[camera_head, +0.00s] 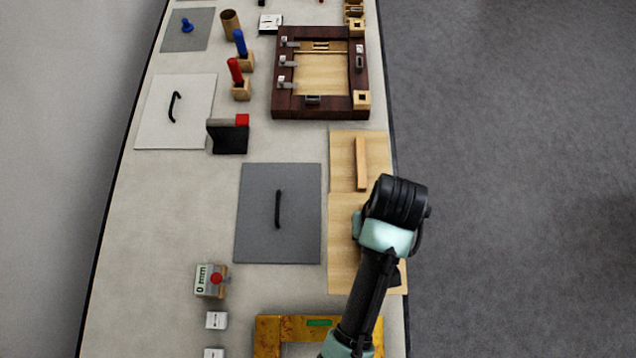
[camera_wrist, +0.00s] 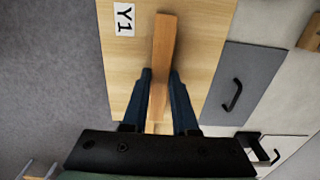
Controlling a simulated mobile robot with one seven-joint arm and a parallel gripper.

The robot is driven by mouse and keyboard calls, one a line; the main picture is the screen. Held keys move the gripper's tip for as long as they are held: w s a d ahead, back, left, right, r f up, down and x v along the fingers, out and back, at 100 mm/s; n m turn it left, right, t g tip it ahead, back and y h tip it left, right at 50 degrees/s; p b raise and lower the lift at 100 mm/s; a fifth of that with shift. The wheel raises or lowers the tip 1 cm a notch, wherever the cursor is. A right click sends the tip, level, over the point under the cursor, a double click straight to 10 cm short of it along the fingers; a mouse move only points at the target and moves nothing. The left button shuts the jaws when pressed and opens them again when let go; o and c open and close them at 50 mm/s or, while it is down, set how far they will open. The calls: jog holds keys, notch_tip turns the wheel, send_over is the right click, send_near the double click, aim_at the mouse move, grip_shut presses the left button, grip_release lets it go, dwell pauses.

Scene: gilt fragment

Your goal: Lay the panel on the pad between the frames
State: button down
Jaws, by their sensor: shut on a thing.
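A light wooden panel (camera_head: 341,245) lies at the right edge of the bench, partly hidden by my arm. In the wrist view the panel (camera_wrist: 205,50) has a raised wooden bar handle (camera_wrist: 164,45) and a "Y1" label. My gripper (camera_wrist: 160,73) is shut on that bar, one finger on each side. In the head view my wrist hides the fingers. I cannot tell whether the panel is lifted. A dark wooden frame (camera_head: 283,92) stands farther back, and a yellow frame (camera_head: 267,335) stands in front. Which surface is the pad is unclear.
A second wooden board (camera_head: 344,165) with a bar lies just behind. A grey board (camera_head: 257,215) with a black handle lies to the left. A white board (camera_head: 150,115), a black block with a red part (camera_head: 229,138) and a gauge box (camera_head: 208,282) are farther left.

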jog(key=shift+s+d+f, duration=0.1)
jog(key=shift+s+d, duration=0.15)
jog(key=shift+d, duration=0.35)
jog(key=shift+s+a+f, duration=0.1)
jog(key=shift+f, duration=0.25)
notch_tip(320, 180, down, 9)
jog(key=shift+f+p, duration=0.1)
jog(key=shift+p, duration=0.3)
jog(key=shift+f, duration=0.15)
jog(key=c, duration=0.7)
grip_release()
notch_tip(320, 180, up, 12)
jog(key=shift+r, duration=0.15)
